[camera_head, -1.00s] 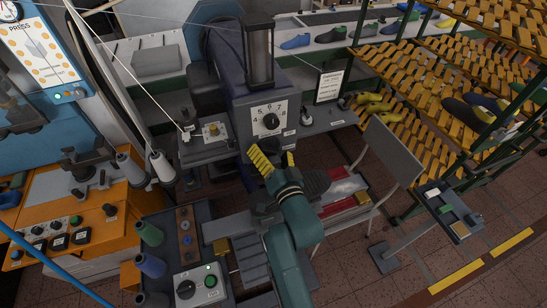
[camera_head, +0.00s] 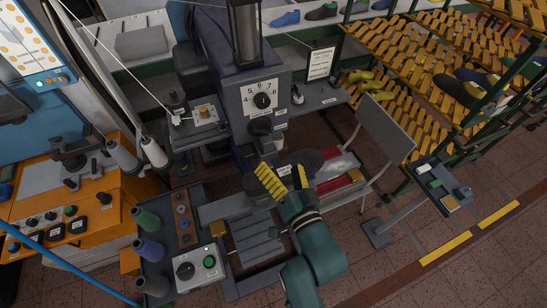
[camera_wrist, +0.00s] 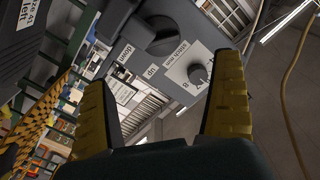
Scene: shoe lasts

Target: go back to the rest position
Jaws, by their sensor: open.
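My gripper (camera_head: 286,183) has yellow ridged fingers on a teal arm. In the head view it is in the lower middle, in front of the blue machine (camera_head: 262,60) with the numbered dial. In the wrist view the two fingers of my gripper (camera_wrist: 165,105) stand wide apart with nothing between them. A dark rounded part behind the fingers is partly hidden in the head view.
A grey control box (camera_head: 196,268) with a green button and several spools (camera_head: 147,218) stand at the lower left. An orange bench (camera_head: 60,215) is further left. Tiled floor shows at the lower right.

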